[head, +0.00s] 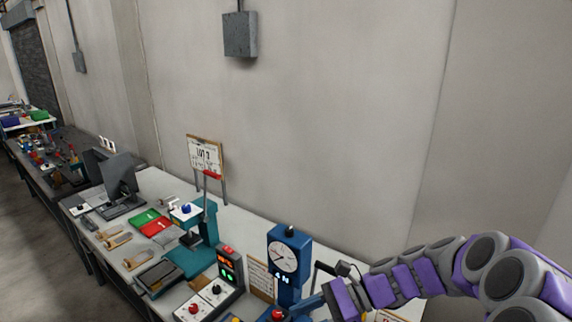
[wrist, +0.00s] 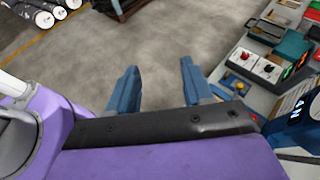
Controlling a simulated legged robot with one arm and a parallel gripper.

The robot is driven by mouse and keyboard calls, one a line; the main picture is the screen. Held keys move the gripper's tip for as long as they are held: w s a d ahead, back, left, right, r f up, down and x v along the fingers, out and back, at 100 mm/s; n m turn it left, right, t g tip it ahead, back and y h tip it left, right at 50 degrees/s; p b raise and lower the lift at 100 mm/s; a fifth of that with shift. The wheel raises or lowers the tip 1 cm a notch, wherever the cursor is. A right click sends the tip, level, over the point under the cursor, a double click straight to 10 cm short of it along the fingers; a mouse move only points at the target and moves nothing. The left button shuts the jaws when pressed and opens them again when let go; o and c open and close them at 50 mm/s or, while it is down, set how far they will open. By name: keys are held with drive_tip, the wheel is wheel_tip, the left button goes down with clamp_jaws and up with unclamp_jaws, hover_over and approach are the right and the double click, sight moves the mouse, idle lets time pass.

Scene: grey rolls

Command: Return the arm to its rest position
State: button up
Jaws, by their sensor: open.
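My arm (head: 412,274), purple and grey, reaches in from the right of the head view, low over the right part of the workbench. Its end is near the blue dial gauge. My gripper (wrist: 158,78) shows in the wrist view with two blue fingers spread apart. Nothing is between them, and grey floor lies beyond. In the head view the fingers are small and partly cut off at the bottom edge.
The workbench (head: 235,222) holds a blue dial gauge (head: 289,258), a teal press (head: 203,232), control boxes (head: 212,292) and a sign (head: 205,155). Grey rolls (wrist: 42,16) lie on the floor at the wrist view's top left. Open floor (wrist: 150,45) lies beside the bench.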

drive_tip(key=s+f+n+g+h+b, duration=0.25)
drive_tip(key=s+n+h, duration=0.55)
drive_tip(key=s, duration=0.7)
drive_tip(key=s+d+f+n+t+h+b, duration=0.2)
drive_tip(key=s+d+n+h, duration=0.3)
drive_tip(key=s+d, duration=0.5)
drive_tip(key=shift+s+f+n+t+b, duration=0.4)
drive_tip(key=shift+f+n+t, duration=0.15)
drive_tip(key=shift+n, duration=0.65)
drive_tip(key=shift+a, duration=0.1)
